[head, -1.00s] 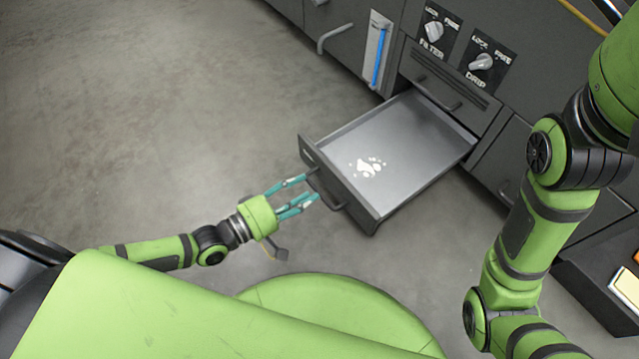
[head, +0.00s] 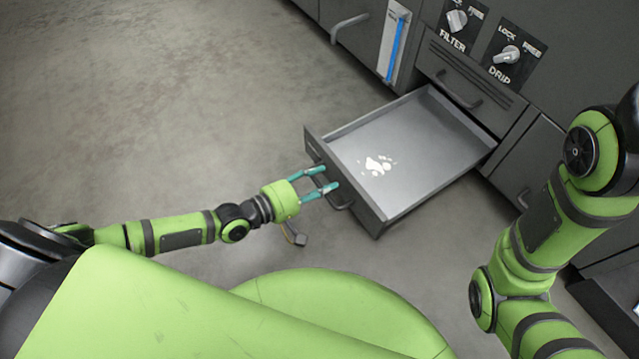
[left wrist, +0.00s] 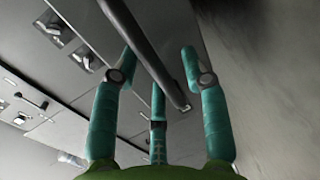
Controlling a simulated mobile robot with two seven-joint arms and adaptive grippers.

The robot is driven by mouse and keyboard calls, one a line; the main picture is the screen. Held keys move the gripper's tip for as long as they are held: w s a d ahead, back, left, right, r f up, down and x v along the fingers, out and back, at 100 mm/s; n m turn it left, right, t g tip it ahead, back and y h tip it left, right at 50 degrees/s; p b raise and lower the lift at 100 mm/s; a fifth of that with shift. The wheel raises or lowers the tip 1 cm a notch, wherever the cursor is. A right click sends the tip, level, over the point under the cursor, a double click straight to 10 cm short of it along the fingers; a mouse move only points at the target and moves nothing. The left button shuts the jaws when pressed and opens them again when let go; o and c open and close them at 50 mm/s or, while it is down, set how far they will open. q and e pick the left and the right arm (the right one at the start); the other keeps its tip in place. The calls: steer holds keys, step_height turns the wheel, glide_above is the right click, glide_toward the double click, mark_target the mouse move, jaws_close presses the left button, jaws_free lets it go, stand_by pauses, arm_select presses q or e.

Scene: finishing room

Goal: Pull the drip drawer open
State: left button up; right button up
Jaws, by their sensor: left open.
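The drip drawer (head: 345,181) stands well out from the dark cabinet, and a white spatter lies on its grey floor. Its dark bar handle (head: 340,205) is on the front face, partly hidden by my fingers. My left gripper (head: 331,177) is at this handle, with its teal fingers open. In the left wrist view the handle bar (left wrist: 150,50) runs slantwise between the spread fingers of the gripper (left wrist: 160,62); I cannot tell whether any finger touches it. The drip knob (head: 508,55) is on the panel above the drawer. My right gripper is out of view.
A shut drawer front (head: 462,82) with its own handle is above the open drawer. The filter knob (head: 457,20) and a blue gauge (head: 396,45) are higher up. A cabinet door (head: 528,158) is to the right. Bare floor (head: 180,110) lies to the left.

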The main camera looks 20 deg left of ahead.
mark_target(335, 175)
arm_select(q)
jaws_close()
steer(key=shift+r+x, duration=0.25)
steer(key=shift+x, duration=0.85)
steer(key=shift+r+x, duration=0.2)
steer(key=shift+x, duration=0.9)
steer(key=shift+w, duration=0.1)
jaws_free()
